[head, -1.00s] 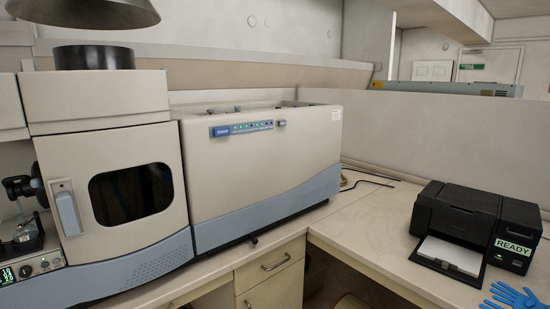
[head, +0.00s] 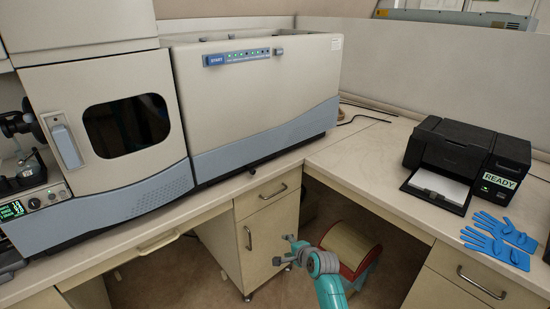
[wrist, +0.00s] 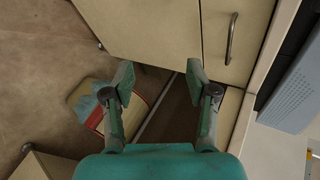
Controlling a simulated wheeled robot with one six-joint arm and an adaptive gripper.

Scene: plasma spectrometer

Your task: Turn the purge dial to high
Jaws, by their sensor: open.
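The spectrometer (head: 250,105) is a large beige and blue-grey machine on the bench. A strip with a blue START button (head: 215,60) and green lights runs along its upper front. A small grey knob (head: 278,51) sits at the strip's right end; I cannot read any marks on it, nor tell if it is the purge dial. A small unit with a green display (head: 12,210) and knobs (head: 34,203) is at the left edge. My gripper (head: 284,250) is open and empty, low in front of the cabinet, well below the knob. It also shows in the wrist view (wrist: 160,78).
The bench's front edge and a cabinet (head: 265,235) with handles stand near my gripper. A red and tan object (head: 347,250) sits on the floor below. A black printer (head: 460,155) marked READY and blue gloves (head: 498,238) are on the right bench.

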